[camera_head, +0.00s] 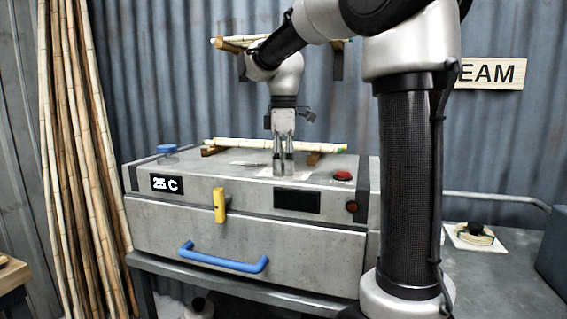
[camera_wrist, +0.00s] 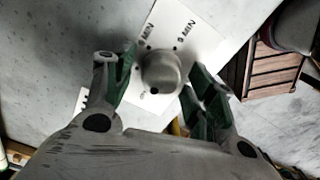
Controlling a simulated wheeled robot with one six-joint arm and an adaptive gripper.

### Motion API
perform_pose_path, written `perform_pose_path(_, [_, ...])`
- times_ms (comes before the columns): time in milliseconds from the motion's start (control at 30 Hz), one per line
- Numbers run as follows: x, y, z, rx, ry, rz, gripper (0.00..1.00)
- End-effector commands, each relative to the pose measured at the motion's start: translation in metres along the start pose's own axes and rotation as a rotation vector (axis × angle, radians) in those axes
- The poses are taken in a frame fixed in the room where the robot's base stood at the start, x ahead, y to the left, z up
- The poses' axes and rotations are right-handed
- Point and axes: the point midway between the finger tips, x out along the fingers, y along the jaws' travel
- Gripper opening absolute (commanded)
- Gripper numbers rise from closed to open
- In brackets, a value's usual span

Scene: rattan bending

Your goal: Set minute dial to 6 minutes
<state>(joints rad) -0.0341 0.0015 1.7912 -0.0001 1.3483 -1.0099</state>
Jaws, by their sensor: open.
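The minute dial is a round metal knob (camera_wrist: 161,72) on a white label plate (camera_wrist: 205,48) in the wrist view. A dark dot shows on the knob's lower edge, beside a small mark too blurred to read. Two "MIN" labels stand at the upper side; the right one looks like 9, the left digit is unclear. My gripper (camera_head: 284,170) points down at the top of the grey steam box (camera_head: 165,222). Its open fingers stand either side of the knob in the wrist view; contact cannot be told. The head view hides the knob behind the fingers.
Bamboo poles (camera_head: 277,146) lie on wooden rests behind my gripper. A red button (camera_head: 343,175), a yellow latch (camera_head: 219,205), a blue handle (camera_head: 224,259), a blue knob (camera_head: 167,149) and a "25 C" display (camera_head: 167,184) are on the box.

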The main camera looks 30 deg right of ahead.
Motion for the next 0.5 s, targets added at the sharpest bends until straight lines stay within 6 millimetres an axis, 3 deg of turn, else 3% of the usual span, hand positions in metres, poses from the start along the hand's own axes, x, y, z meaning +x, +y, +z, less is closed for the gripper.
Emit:
perform_pose_path(100, [-0.0001, 0.0, 0.0, 0.0, 0.0, 0.0, 0.56])
perform_pose_path(367, [-0.0003, -0.0001, 0.0001, 0.0, 0.0, 0.0, 0.1])
perform_pose_path(500, [-0.0004, 0.0, 0.0001, 0.002, 0.0, 0.0, 0.1])
